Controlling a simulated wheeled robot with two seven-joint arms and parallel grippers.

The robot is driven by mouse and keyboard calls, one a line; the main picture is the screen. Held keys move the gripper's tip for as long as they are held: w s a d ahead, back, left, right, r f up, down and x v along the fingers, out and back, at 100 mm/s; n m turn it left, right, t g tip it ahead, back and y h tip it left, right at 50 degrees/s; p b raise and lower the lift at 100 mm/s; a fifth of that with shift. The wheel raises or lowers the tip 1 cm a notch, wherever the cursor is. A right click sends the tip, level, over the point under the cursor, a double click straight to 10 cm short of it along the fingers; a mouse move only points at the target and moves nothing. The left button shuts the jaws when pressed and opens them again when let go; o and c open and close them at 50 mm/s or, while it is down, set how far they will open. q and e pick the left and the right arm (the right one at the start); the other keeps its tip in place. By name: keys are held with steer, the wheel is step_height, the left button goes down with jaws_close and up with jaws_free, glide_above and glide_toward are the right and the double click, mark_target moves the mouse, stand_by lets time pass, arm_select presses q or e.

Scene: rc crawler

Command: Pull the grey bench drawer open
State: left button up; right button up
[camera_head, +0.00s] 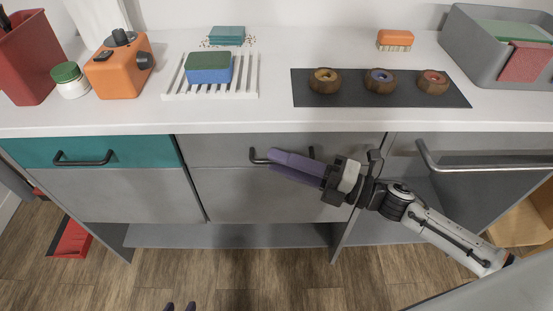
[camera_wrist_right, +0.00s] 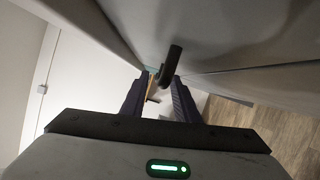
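The grey bench drawer (camera_head: 225,150) is in the middle of the bench front, to the right of the teal drawer. It looks flush and shut. Its dark bar handle (camera_head: 258,158) is partly hidden by my right gripper (camera_head: 272,160), whose purple fingers lie across it. In the right wrist view, the handle (camera_wrist_right: 172,62) stands at the fingertips of my right gripper (camera_wrist_right: 158,85). The fingers are apart, and the handle shows near the right-hand finger. My left gripper (camera_head: 180,306) shows only as two dark, separated fingertips at the bottom edge, far below the drawer.
The teal drawer (camera_head: 120,150) has its own handle. A long metal handle (camera_head: 490,164) is at the right. On the worktop stand an orange device (camera_head: 118,72), a white rack (camera_head: 210,92), a dark mat (camera_head: 390,98) and a grey bin (camera_head: 470,45).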

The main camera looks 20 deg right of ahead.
steer(key=shift+x, duration=0.8)
jaws_close()
steer(key=shift+s, duration=0.1)
